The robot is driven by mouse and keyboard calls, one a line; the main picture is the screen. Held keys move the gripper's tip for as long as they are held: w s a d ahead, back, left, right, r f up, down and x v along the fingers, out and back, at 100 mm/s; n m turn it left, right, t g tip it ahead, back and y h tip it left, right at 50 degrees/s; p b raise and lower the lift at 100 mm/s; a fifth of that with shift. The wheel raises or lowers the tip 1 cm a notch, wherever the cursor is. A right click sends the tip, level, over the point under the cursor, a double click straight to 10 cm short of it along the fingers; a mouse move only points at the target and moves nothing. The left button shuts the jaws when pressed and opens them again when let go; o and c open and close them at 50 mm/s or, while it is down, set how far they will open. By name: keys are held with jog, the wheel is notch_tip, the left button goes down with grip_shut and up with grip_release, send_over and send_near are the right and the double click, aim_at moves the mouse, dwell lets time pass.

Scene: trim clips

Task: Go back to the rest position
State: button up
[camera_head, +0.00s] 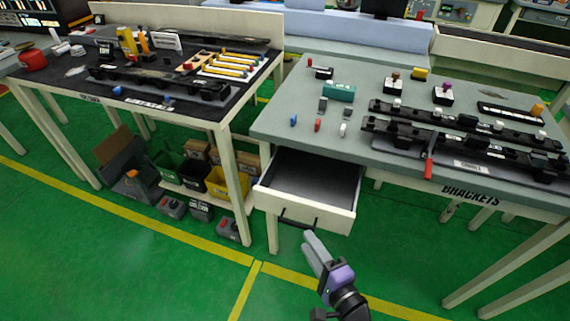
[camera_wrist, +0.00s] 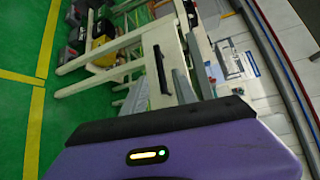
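My gripper (camera_head: 316,248) is in the lower middle of the head view, over the green floor, in front of and below the open drawer. In the wrist view two grey fingers (camera_wrist: 160,92) stand apart beyond the purple gripper body (camera_wrist: 180,150), with nothing seen between them that they grip. The drawer (camera_head: 333,212) under the right table is pulled out. It looks empty, and its black handle (camera_head: 298,222) is clear of my gripper. The handle also shows in the wrist view (camera_wrist: 162,70), beyond the fingers.
The right table (camera_head: 275,125) carries dark rails, small clips and coloured parts. The left table (camera_head: 215,112) holds rails, yellow tools and a red item. Bins, including a yellow one (camera_head: 222,186), stand below it. The green floor (camera_head: 120,270) in front is open, with yellow lines.

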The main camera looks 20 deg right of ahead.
jog(key=s+d+r+n+g+h, duration=0.15)
jog(key=s+n, duration=0.25)
jog(key=s, duration=0.5)
jog(key=s+d+n+h, duration=0.15)
jog(key=s+n, duration=0.25)
jog(key=s, duration=0.5)
jog(key=s+r+n, duration=0.9)
jog(key=s+r, duration=0.2)
jog(key=shift+d+n, duration=0.35)
jog(key=shift+n, duration=0.05)
